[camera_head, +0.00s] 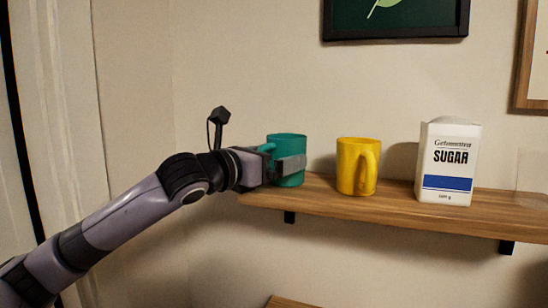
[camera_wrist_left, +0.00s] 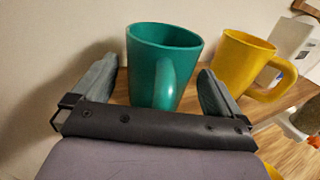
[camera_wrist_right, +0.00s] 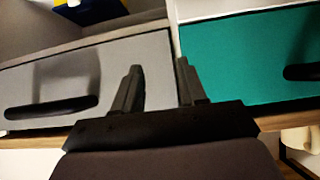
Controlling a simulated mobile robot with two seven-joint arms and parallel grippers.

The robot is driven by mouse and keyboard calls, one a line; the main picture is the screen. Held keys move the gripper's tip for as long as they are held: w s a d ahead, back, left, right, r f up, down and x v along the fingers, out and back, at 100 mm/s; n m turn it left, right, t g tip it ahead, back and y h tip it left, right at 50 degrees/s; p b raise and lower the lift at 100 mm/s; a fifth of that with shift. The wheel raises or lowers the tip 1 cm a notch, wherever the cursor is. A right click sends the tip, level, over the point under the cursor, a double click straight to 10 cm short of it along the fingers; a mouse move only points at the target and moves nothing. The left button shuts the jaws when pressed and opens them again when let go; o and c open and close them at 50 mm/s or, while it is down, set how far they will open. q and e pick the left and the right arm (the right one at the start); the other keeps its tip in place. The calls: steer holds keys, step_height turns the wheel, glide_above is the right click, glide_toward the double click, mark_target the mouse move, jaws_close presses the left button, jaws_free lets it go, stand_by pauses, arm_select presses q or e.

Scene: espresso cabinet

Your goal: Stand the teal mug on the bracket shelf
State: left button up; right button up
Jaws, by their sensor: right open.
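The teal mug (camera_head: 289,146) stands upright at the left end of the wooden bracket shelf (camera_head: 400,204). In the left wrist view the mug (camera_wrist_left: 165,60) has its handle toward my gripper. My left gripper (camera_head: 278,165) is at the mug, with one finger crossing in front of it in the head view. Its fingers (camera_wrist_left: 155,90) are spread on either side of the mug, with a gap on the left; on the right I cannot tell whether it touches. My right gripper (camera_wrist_right: 158,88) is open and empty, away from the shelf.
Framed pictures (camera_head: 395,20) hang above. My right gripper is before a grey drawer (camera_wrist_right: 95,75) and a teal drawer (camera_wrist_right: 250,60) with dark handles.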

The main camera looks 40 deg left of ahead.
arm_select(q)
steer(key=shift+r, duration=0.2)
steer(key=shift+s+f, duration=0.1)
steer(key=shift+s, duration=0.15)
steer(key=s+a+b, duration=0.1)
steer(key=s+b, duration=0.4)
steer(key=s, duration=0.6)
steer(key=shift+s+a, duration=0.2)
steer(key=shift+a, duration=0.2)
stand_by(0.4)
